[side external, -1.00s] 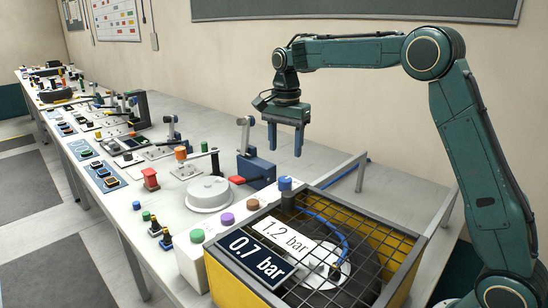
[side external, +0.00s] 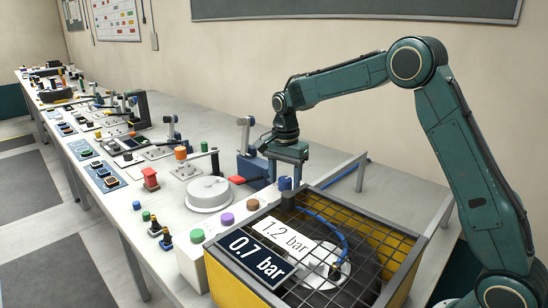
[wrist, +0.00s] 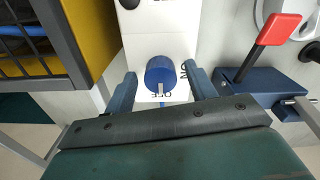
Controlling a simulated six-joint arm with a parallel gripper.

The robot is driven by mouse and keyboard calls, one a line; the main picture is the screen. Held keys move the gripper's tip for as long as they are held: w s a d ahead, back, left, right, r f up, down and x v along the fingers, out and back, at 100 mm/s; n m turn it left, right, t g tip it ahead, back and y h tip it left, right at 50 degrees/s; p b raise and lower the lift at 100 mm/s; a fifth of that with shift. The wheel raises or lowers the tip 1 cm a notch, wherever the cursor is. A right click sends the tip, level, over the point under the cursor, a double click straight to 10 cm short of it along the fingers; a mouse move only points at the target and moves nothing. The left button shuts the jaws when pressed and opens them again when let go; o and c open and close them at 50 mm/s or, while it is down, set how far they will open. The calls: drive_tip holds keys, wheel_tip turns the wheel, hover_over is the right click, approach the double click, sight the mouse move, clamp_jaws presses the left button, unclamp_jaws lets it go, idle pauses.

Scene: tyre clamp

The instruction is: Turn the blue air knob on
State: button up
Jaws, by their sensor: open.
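The blue air knob (wrist: 160,74) sits on a white box (wrist: 150,28) in the wrist view, with a pale pointer mark on it. Lettering beside it reads "OFF" below the knob and partly hidden "ON" to its right; the mark points towards "OFF". It also shows in the side view (side external: 285,184), just under my gripper. My gripper (wrist: 160,82) is open, with one blue finger on each side of the knob and a visible gap to it on the left.
A yellow cage (side external: 392,262) with a dark mesh top and pressure labels stands close beside the knob. A blue clamp with a red handle (wrist: 279,30) is on the other side.

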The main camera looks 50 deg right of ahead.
drive_tip(key=c, duration=1)
